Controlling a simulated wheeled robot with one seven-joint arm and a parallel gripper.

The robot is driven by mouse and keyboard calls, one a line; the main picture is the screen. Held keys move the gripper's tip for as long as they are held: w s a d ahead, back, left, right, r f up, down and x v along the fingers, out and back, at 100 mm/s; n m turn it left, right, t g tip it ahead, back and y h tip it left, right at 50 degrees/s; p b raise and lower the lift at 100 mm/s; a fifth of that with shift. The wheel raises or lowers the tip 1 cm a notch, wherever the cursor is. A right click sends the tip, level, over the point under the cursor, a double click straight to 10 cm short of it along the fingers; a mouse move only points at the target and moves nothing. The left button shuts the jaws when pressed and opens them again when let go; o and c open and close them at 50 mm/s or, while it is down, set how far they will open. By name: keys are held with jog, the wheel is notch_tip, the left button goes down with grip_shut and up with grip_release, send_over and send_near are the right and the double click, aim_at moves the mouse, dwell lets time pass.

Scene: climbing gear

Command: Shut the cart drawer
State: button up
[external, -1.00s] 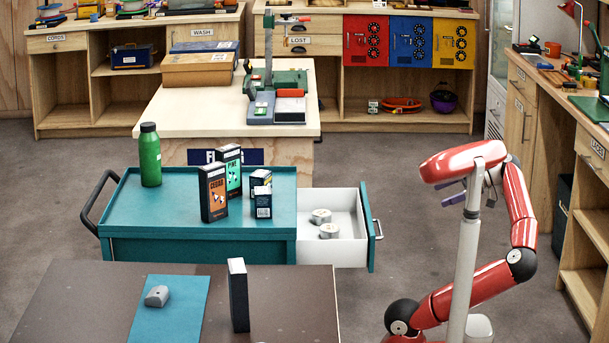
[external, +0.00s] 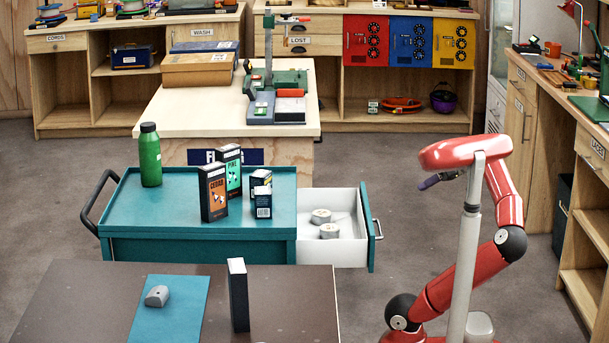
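The teal cart (external: 150,249) stands in the middle of the room. Its drawer (external: 347,254) is pulled out to the right, with white walls and a teal front (external: 366,222) that carries a metal handle (external: 378,229). Two small pale round items (external: 328,231) lie inside the drawer. My gripper (external: 428,183) is at the end of the red arm, to the right of the drawer front and above handle height in the picture, apart from it. It points left toward the drawer. Its fingers are small and partly hidden, so I cannot tell whether they are open.
On the cart top stand a green bottle (external: 150,155) and several boxes, one of them orange and black (external: 213,194). A brown table (external: 80,300) is in front of the cart. A wooden bench (external: 559,100) runs along the right. Grey floor is clear around the drawer front.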

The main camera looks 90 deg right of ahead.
aim_at(301, 203)
jog(key=w+d+m+g, duration=0.1)
jog(key=w+d+m, duration=0.1)
jog(key=m, duration=0.1)
jog(key=w+d+m+g+h+p, duration=0.1)
jog(key=w+d+m+g, duration=0.1)
jog(key=m, duration=0.1)
jog(key=w+d+m+g+h, duration=0.1)
jog(key=w+d+m, duration=0.1)
jog(key=m, duration=0.1)
jog(key=shift+w+d+f+g+p, duration=0.15)
jog(key=shift+d+f+g+p, duration=0.15)
jog(key=shift+d+f+p, duration=0.1)
grip_shut()
jog(key=w+d+f, duration=0.3)
jog(key=w+f, duration=0.5)
jog(key=shift+w+d+m, duration=0.3)
jog(key=shift+w+d, duration=0.05)
jog(key=shift+d, duration=0.05)
jog(key=shift+w, duration=0.1)
jog(key=w+b, duration=0.1)
jog(key=w, duration=1.7)
jog(key=shift+w, duration=0.25)
jog(key=shift+w+r, duration=0.1)
jog(key=shift+w, duration=0.75)
